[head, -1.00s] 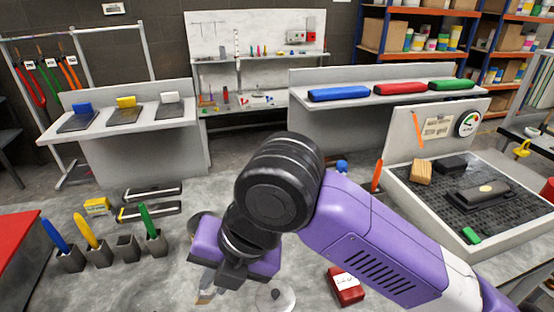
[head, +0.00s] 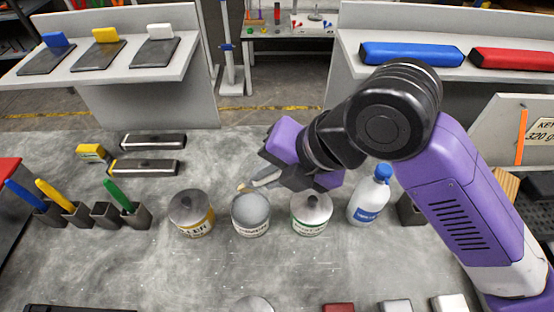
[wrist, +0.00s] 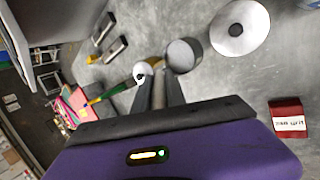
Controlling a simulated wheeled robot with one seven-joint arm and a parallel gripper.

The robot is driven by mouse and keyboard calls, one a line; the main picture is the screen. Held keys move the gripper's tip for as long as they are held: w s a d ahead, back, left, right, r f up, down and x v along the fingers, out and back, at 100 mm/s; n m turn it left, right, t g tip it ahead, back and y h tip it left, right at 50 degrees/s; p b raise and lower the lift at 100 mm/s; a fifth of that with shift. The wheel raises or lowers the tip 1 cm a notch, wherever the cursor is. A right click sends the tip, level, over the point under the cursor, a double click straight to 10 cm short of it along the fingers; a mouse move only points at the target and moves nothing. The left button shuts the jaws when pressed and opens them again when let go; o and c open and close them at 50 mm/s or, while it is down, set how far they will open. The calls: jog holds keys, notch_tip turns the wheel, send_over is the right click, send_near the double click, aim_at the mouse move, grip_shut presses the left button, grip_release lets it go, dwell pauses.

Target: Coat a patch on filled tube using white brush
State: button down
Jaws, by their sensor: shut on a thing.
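My gripper (head: 283,177) is shut on the pale handle of the white brush (head: 264,179). The brush points left with its tan tip just above the back rim of the open can (head: 250,228), whose top is grey; I cannot tell whether they touch. The wrist view shows my gripper (wrist: 158,92), with the open can (wrist: 183,56) just beyond it. Two metal tubes lie at the back left, a rear tube (head: 153,141) and a front tube (head: 144,168) with a yellow mark at its left end. I cannot tell which is filled.
Lidded cans stand left (head: 191,222) and right (head: 311,222) of the open can. A white bottle (head: 368,200) is further right. Brush holders (head: 134,217) stand left, with blue, yellow and green brushes and one empty holder. A loose lid (head: 253,305) lies in front.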

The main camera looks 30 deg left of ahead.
jog(key=shift+f+b, duration=1.75)
jog(key=shift+f, duration=1.15)
jog(key=shift+s+f+b, duration=0.1)
jog(key=shift+f+b, duration=0.45)
jog(key=shift+f, duration=0.05)
dwell(0.3)
jog(key=shift+r+p, duration=2.25)
jog(key=shift+r, duration=1.4)
jog(key=shift+f, duration=0.1)
